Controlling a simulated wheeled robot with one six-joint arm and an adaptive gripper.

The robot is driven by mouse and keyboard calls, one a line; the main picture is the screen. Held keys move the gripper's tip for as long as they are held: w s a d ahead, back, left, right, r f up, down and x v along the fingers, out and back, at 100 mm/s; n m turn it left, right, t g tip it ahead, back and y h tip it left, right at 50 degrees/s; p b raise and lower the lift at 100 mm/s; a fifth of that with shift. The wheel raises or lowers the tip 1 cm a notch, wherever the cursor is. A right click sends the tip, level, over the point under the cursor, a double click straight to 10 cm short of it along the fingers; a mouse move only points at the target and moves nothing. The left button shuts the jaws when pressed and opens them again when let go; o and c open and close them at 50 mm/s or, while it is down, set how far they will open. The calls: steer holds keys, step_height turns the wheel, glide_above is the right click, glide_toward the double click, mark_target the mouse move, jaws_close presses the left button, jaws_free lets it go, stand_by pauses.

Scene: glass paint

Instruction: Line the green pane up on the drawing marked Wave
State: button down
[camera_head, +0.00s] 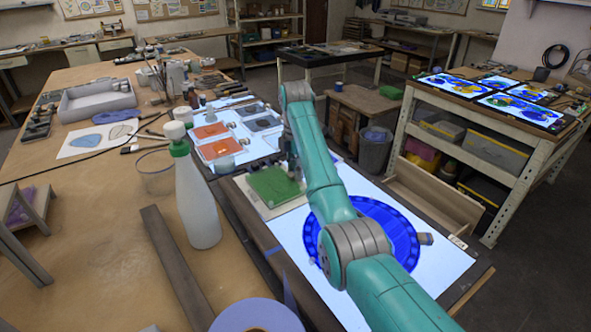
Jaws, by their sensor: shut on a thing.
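The green pane (272,186) is a roughly square sheet near the middle of the view, over a pale board (290,206) at the left of the lit table. My gripper (292,172) is small and dark, partly hidden behind my teal arm. It is shut on the green pane at the pane's right edge. I cannot tell whether the pane touches the board. The drawing marked Wave cannot be made out; no such label is readable from here.
A blue round glass piece (403,229) lies on the lit table (445,265), partly behind my arm. Orange and grey panes (219,150) lie on a lit panel beyond. A white bottle (197,200) with a green collar and a clear jar (156,175) stand at left.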

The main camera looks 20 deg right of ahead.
steer(key=shift+f, duration=0.15)
steer(key=c, duration=0.8)
jaws_free()
steer(key=shift+c, duration=0.2)
